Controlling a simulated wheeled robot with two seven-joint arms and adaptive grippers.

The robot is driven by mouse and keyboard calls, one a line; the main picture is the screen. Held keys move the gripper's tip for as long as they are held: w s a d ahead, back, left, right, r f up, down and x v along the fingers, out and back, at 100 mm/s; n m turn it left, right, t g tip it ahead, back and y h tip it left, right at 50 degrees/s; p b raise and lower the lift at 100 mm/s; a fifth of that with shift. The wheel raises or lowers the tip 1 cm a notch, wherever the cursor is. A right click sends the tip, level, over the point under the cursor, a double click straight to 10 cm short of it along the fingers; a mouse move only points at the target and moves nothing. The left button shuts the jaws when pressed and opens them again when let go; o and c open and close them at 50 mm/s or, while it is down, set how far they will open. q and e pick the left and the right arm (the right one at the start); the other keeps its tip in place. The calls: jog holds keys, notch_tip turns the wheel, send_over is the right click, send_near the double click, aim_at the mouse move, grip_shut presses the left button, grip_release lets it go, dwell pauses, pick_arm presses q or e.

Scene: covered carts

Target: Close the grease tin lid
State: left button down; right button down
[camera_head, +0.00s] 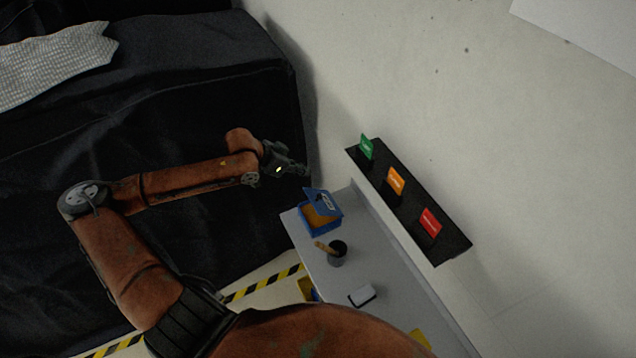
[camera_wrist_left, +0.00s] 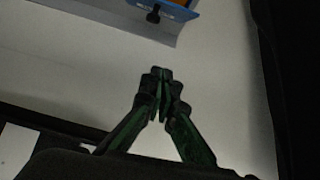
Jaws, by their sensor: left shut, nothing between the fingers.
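The grease tin (camera_head: 318,218) is a blue box with orange-brown contents, standing near the far end of the grey bench. Its blue lid (camera_head: 325,201) is raised, tilted up at the back. My left gripper (camera_head: 306,171) is shut and empty, in the air beyond the bench's far end and apart from the tin. In the left wrist view my left gripper (camera_wrist_left: 160,75) has its fingertips together. Part of a blue and orange thing, seemingly the tin (camera_wrist_left: 150,8), shows at the top edge of that view, cut off. My right gripper is not in view.
A black shelf (camera_head: 410,203) with green, orange and red cards runs along the right. A black-covered cart (camera_head: 180,110) stands left.

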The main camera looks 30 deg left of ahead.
pick_arm(q)
jog(key=s+d+r, duration=0.1)
jog(key=d+r, duration=0.1)
jog(key=p, duration=0.1)
send_over(318, 195)
jog(key=w+d, duration=0.1)
jog(key=w, duration=0.1)
notch_tip(318, 195, down, 8)
jog(key=f, duration=0.1)
jog(key=s+a+f+p, duration=0.1)
jog(key=shift+s+f+g, duration=0.2)
jog(key=shift+f+g, duration=0.1)
jog(key=shift+s+f, duration=0.3)
jog(key=shift+w+f, duration=0.1)
